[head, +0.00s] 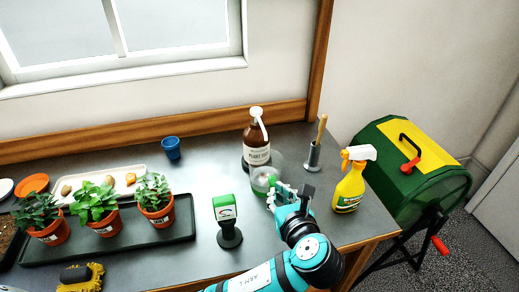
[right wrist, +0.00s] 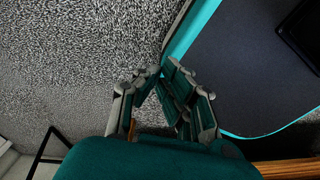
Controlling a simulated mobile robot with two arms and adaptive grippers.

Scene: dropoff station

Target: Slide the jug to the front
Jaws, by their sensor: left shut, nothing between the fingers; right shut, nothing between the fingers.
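A clear jug (head: 262,165) with something green in its lower part stands on the grey workbench (head: 200,262), right in front of a brown bottle. My left gripper (head: 280,190) is at the jug's near right side, low over the bench. It is shut and its fingers overlap the jug's lower edge in the picture; I cannot tell whether they touch it. The gripper hides part of the jug, and a handle is not clear. My right gripper (right wrist: 158,72) shows only in the right wrist view. It is shut and empty, above the speckled floor, away from the jug.
The brown bottle (head: 257,157) with a white pump is behind the jug. A green-topped stamp (head: 225,210) stands left and nearer. A yellow spray bottle (head: 349,188) and a wooden-handled tool in a holder (head: 314,155) are right. Potted plants (head: 105,226) stand in a tray at left.

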